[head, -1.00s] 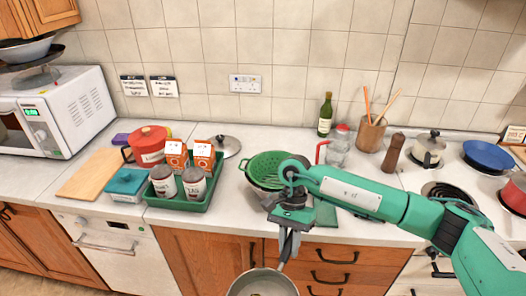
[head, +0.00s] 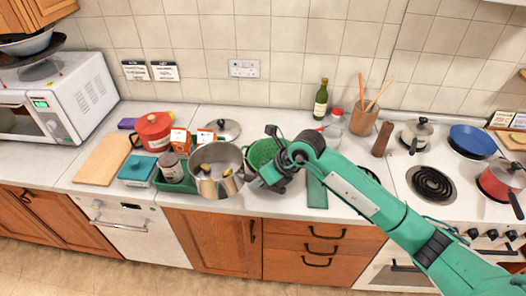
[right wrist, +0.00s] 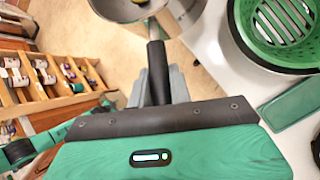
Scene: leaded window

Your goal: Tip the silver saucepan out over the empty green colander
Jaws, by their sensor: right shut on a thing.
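The silver saucepan (head: 216,190) hangs near the counter's front edge, left of the colander, with its open top up and a few yellowish pieces inside. My right gripper (head: 270,180) is shut on its dark handle, which shows between the fingers (right wrist: 158,85) in the right wrist view. The pan's wall (right wrist: 172,20) is cut off at the top of that view. The green colander (head: 262,151) stands on the counter behind my right gripper, partly hidden by it. Its slotted inside (right wrist: 285,22) looks empty in the right wrist view. My left gripper is not in view.
A green tray (head: 160,190) with a tin and cartons is partly hidden behind the pan. A pan lid (head: 224,130) lies behind. A green bottle (head: 321,100), a glass jar (head: 333,127) and a utensil pot (head: 363,122) stand behind my arm.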

